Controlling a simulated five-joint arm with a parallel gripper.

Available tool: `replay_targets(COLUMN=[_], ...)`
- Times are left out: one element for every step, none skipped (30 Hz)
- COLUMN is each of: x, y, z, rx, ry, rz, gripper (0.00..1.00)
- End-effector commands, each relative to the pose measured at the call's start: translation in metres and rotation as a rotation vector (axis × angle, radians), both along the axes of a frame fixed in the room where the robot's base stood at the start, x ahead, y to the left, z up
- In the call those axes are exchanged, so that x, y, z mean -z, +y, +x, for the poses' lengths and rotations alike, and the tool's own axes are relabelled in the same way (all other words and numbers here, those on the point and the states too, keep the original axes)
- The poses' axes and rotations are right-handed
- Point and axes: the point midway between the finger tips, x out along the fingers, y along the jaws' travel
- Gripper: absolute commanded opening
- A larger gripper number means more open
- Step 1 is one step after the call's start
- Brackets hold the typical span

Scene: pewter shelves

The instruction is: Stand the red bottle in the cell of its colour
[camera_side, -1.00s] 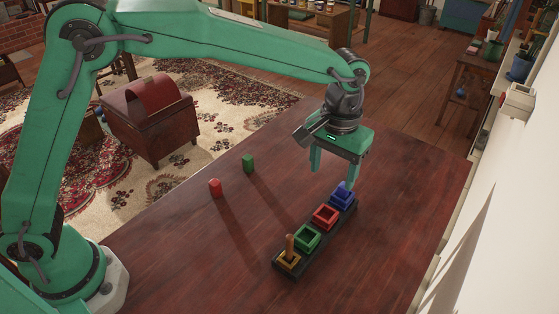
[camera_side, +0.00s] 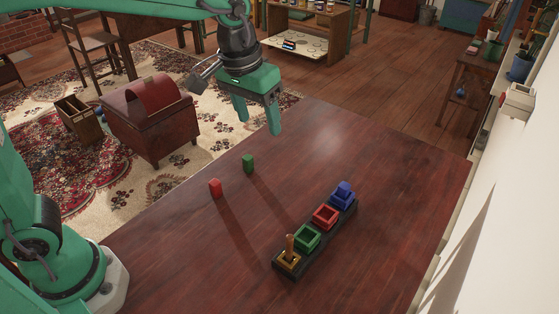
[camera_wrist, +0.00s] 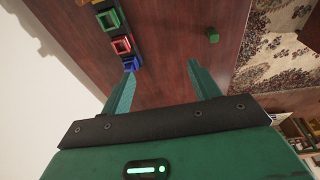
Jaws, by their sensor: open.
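The red bottle (camera_side: 215,188) stands upright on the table near its left edge in the side view. The rack (camera_side: 283,270) holds a row of coloured cells. Its red cell (camera_side: 325,217) is empty, between the green cell (camera_side: 307,238) and the blue cell (camera_side: 342,201). My gripper (camera_side: 259,128) is open and empty, raised above the far part of the table, away from the bottle. In the wrist view my gripper (camera_wrist: 160,75) has its fingers apart with only table between them. The red cell (camera_wrist: 121,45) shows there at upper left; the red bottle is not visible there.
A green block-like bottle (camera_side: 248,163) stands close to the red one, also in the wrist view (camera_wrist: 213,36). A blue object (camera_side: 344,188) stands in the blue cell and a brown one (camera_side: 290,246) in the yellow cell. The table (camera_side: 400,180) right of the rack is clear.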

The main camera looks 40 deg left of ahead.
Motion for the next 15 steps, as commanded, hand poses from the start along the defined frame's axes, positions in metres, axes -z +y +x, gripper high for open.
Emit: replay_targets(x=[-0.006,-0.009,-0.011,-0.013,-0.015,-0.017,-0.018,-0.019,-0.02,-0.021,-0.021,-0.021,-0.021,-0.021,-0.02], y=[0.013,0.019,0.027,0.033,0.039,0.046,0.052,0.057,0.064,0.069,0.074,0.081,0.085,0.09,0.096], z=[-0.009,-0.013,-0.02,-0.025,-0.03,-0.037,-0.042,-0.047,-0.055,-0.06,-0.065,-0.073,-0.078,-0.084,-0.091], rx=[-0.005,-0.005,-0.005,-0.006,-0.005,-0.006,-0.007,-0.007,-0.008,-0.007,-0.007,-0.009,-0.009,-0.01,-0.01], ry=[-0.022,-0.031,-0.044,-0.053,-0.064,-0.078,-0.088,-0.098,-0.111,-0.122,-0.132,-0.146,-0.156,-0.166,-0.179], rz=[-0.004,-0.005,-0.005,-0.005,-0.006,-0.006,-0.005,-0.005,-0.003,-0.003,0.0,0.001,0.004,0.005,0.009], gripper=[0.61,0.61,0.61,0.61,0.61,0.61,0.61,0.61,0.61,0.61,0.61,0.61,0.61,0.61,0.61])
